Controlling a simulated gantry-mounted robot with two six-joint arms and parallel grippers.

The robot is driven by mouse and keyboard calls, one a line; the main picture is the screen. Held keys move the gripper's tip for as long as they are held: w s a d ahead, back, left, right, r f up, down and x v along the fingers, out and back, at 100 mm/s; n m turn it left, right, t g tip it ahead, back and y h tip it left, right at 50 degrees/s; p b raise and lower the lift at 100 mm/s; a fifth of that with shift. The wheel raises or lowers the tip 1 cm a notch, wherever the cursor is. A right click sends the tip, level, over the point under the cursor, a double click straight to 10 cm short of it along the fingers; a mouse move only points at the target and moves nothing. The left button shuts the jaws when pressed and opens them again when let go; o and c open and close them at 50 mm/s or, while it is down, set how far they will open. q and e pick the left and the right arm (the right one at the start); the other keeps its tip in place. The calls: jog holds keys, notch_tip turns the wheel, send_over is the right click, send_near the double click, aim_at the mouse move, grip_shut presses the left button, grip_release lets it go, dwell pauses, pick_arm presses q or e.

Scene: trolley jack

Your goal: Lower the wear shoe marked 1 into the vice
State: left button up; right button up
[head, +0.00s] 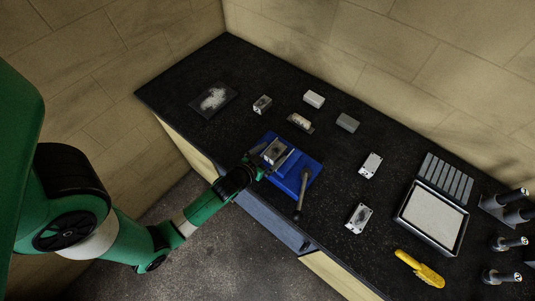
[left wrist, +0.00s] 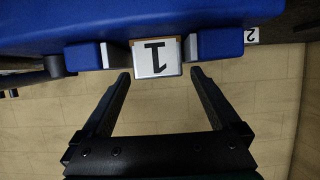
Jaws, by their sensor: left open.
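The wear shoe marked 1 (left wrist: 155,58) shows its white label in the left wrist view, with the figure upside down. It sits between the two jaws of the blue vice (left wrist: 215,44); I cannot tell how deep it is seated. In the head view the shoe (head: 274,151) is a grey block at the top of the vice (head: 298,180). My left gripper (left wrist: 160,78) is open and empty, its fingertips apart from the shoe, on either side of its labelled face. In the head view this gripper (head: 257,167) is at the vice's near left side. My right gripper is not in view.
A label marked 2 (left wrist: 251,36) shows beside the vice. Several grey blocks, including one at the back (head: 314,99), and plates lie on the black bench. A framed tray (head: 432,221), a yellow tool (head: 419,268) and black-handled items stand right. The vice handle (head: 301,194) sticks out frontward.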

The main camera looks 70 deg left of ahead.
pick_arm(q)
jog(key=v, duration=1.1)
jog(key=shift+r+b, duration=0.15)
jog(key=shift+b, duration=0.2)
jog(key=shift+d, duration=0.1)
